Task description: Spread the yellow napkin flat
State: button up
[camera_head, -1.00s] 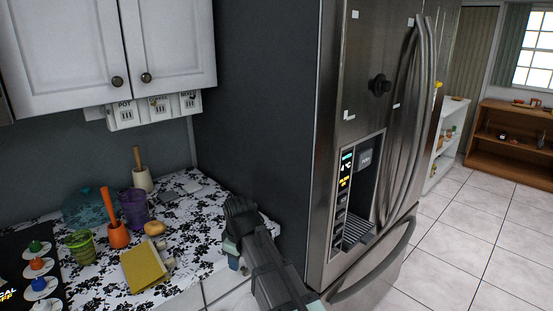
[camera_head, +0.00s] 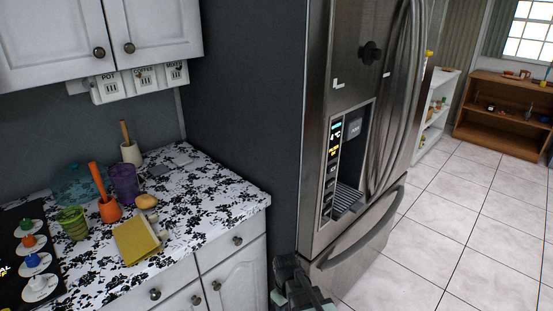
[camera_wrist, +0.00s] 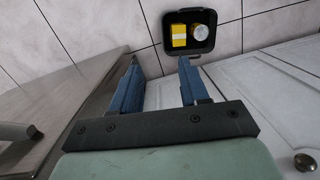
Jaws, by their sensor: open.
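The yellow napkin (camera_head: 137,239) lies on the patterned countertop (camera_head: 205,200) in the head view. It looks folded, with one edge raised a little off the counter. My gripper (camera_wrist: 160,62) is open and empty in the wrist view, its two blue fingers apart. In the head view, the end of my arm is low, in front of the fridge and right of the counter, well away from the napkin. The fingertips are not clear there. The napkin on the counter is not in the wrist view.
An orange cup (camera_head: 109,209), purple cup (camera_head: 125,183), green glass (camera_head: 73,222) and bread-like item (camera_head: 146,201) crowd the napkin. The counter right of it is mostly clear. The fridge (camera_head: 360,130) stands right. A black bin (camera_wrist: 190,32) holds a yellow block and a round item.

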jog(key=s+d+f+m+g, duration=0.1)
jog(key=s+d+f, duration=0.3)
jog(key=s, duration=0.6)
jog(key=s+d+f+m+g, duration=0.2)
jog(key=s+d+f+m, duration=0.2)
jog(key=s+f, duration=0.5)
jog(key=s+d+f+m+g, duration=0.2)
jog(key=s+d+f, duration=0.3)
jog(key=s, duration=0.6)
notch_tip(320, 180, down, 2)
jog(key=shift+s+d+m, duration=0.3)
